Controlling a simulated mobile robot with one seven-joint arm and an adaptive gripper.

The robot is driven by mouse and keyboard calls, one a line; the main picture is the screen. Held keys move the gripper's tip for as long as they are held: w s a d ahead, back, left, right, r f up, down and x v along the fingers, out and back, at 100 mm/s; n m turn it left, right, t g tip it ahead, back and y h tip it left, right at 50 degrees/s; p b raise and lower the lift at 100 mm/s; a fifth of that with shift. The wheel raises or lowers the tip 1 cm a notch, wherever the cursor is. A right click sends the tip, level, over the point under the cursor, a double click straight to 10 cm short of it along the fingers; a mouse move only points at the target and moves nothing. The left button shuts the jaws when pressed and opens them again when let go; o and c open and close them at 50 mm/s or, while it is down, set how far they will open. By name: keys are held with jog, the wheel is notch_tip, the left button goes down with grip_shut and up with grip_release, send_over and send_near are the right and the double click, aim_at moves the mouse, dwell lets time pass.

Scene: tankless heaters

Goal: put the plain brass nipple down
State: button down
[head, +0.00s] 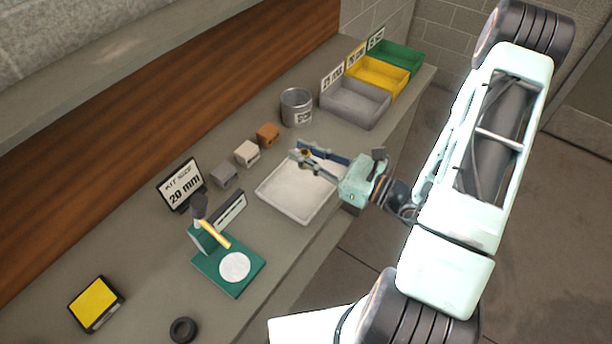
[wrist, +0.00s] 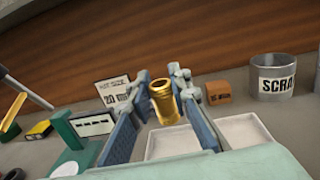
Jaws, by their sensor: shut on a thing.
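The plain brass nipple (wrist: 164,102) is a short gold-coloured cylinder with a wider rim, held upright or slightly tilted between my fingers in the wrist view. My gripper (head: 302,158) is shut on it, over the back part of the white tray (head: 276,204). In the head view the nipple (head: 305,153) is a small gold spot, mostly hidden by the fingers. The tray (wrist: 247,131) looks empty where it shows. I cannot tell the exact height of the nipple above it.
Grey, white and orange blocks (head: 267,135) stand behind the tray. A SCRAP can (head: 297,108) and grey, yellow and green bins (head: 355,103) stand at the back right. A green stand (head: 228,265), a "20 mm" sign (head: 182,185), a yellow-topped box (head: 96,303) and a black ring (head: 183,330) lie left.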

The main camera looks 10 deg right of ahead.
jog(key=s+a+h, duration=0.1)
jog(key=s+a, duration=0.1)
jog(key=s, duration=0.1)
jog(key=shift+m+t, duration=0.4)
jog(key=w+b, duration=0.1)
jog(key=b, duration=0.3)
jog(key=w+d+f+b, duration=0.1)
jog(key=b, duration=0.3)
jog(key=w+d+f+b, duration=0.1)
jog(key=b, duration=0.2)
jog(key=shift+w+b, duration=0.25)
jog(key=shift+b, duration=0.15)
jog(key=w+d+f+b, duration=0.1)
jog(key=w+f+b, duration=0.1)
jog(key=w+d+f+b, duration=0.2)
jog(key=w, duration=0.1)
jog(key=w+d+f+b, duration=0.1)
jog(key=w+f+b, duration=0.1)
jog(key=shift+w+d+f, duration=0.1)
jog(key=shift+w+d, duration=0.05)
jog(key=f+b, duration=0.3)
jog(key=shift+w+d+f, duration=0.1)
jog(key=shift+w+d, duration=0.1)
jog(key=shift+w, duration=0.15)
jog(key=shift+f, duration=0.35)
